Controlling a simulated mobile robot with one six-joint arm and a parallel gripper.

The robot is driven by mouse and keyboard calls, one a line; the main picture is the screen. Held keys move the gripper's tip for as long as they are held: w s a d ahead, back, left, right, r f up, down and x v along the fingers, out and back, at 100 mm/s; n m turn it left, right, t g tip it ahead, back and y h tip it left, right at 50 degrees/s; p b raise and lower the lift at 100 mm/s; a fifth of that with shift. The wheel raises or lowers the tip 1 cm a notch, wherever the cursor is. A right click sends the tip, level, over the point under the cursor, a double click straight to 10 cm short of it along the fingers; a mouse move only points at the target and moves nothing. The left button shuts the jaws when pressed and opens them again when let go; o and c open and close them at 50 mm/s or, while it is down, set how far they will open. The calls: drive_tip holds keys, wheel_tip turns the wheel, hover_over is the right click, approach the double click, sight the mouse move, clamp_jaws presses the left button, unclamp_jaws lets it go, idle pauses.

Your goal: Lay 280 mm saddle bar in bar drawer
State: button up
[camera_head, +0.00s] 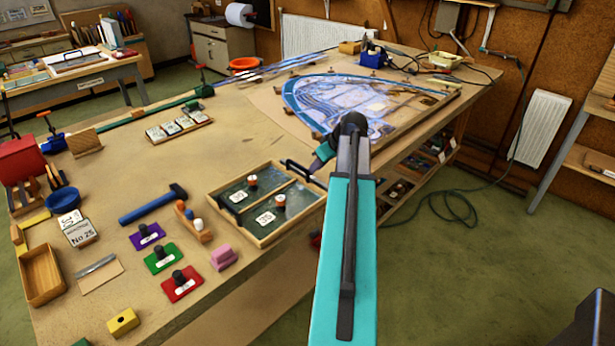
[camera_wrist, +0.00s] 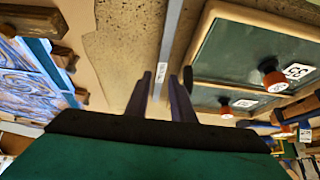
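My gripper (camera_head: 303,171) hangs over the bench, close beside the far right corner of a shallow wooden tray (camera_head: 297,222). In the wrist view its two dark fingers (camera_wrist: 162,80) are apart. A grey bar (camera_wrist: 172,32) with a small white label runs between them, apparently on the bench top; I see no clear contact. I cannot read its length from the label. The bar is not distinct in the head view. I cannot tell whether this tray is the bar drawer.
The leaded panel (camera_head: 352,100) lies beyond my gripper. A wooden box (camera_head: 41,275) stands at the bench's left. Bare bench lies between tray and panel.

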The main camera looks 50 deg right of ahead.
drive_tip(key=shift+p+x, duration=0.6)
drive_tip(key=shift+x, duration=0.4)
drive_tip(key=shift+p+x, duration=0.3)
drive_tip(key=shift+x, duration=1.05)
drive_tip(key=shift+a, duration=0.1)
drive_tip(key=shift+w+r, duration=0.1)
drive_tip(key=shift+r, duration=0.05)
clamp_jaws()
